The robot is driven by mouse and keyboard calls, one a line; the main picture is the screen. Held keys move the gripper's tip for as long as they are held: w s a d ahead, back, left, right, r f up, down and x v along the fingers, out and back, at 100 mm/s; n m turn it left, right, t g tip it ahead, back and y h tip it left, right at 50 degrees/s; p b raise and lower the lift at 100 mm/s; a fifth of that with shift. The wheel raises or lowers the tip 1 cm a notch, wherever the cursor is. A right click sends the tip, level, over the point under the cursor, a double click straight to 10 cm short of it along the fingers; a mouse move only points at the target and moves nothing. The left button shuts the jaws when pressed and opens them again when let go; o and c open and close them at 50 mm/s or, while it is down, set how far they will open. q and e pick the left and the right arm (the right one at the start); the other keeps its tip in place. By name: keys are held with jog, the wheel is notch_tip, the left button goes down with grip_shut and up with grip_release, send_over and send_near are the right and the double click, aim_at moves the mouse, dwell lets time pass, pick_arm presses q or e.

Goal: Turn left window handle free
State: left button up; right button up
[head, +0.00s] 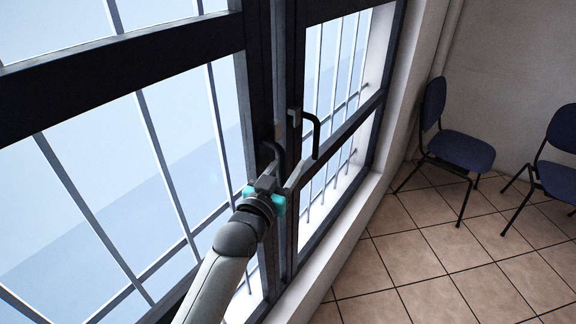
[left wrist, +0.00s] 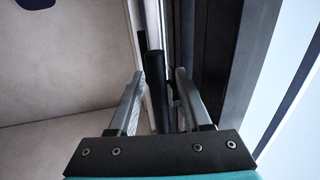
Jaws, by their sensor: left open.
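The left window handle (head: 274,152) is a dark, bent lever on the left window's frame near the middle post. My left gripper (head: 268,179) is at its lower end, coming from below. In the left wrist view, the open fingers of my left gripper (left wrist: 160,76) stand on either side of a black bar (left wrist: 157,88), which appears to be this handle. A gap shows between the bar and each finger. The handle's lower end is partly hidden by the gripper in the head view. My right gripper is not in view.
A second dark handle (head: 315,135) sits on the right window sash, close to the right of my gripper. Window bars (head: 160,150) show behind the glass. Two blue chairs (head: 459,150) stand at the right. The tiled floor (head: 430,265) is clear in front.

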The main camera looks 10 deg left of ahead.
pick_arm(q)
jog(key=shift+w, duration=0.1)
jog(key=shift+c, duration=0.4)
grip_shut()
dwell(1.0)
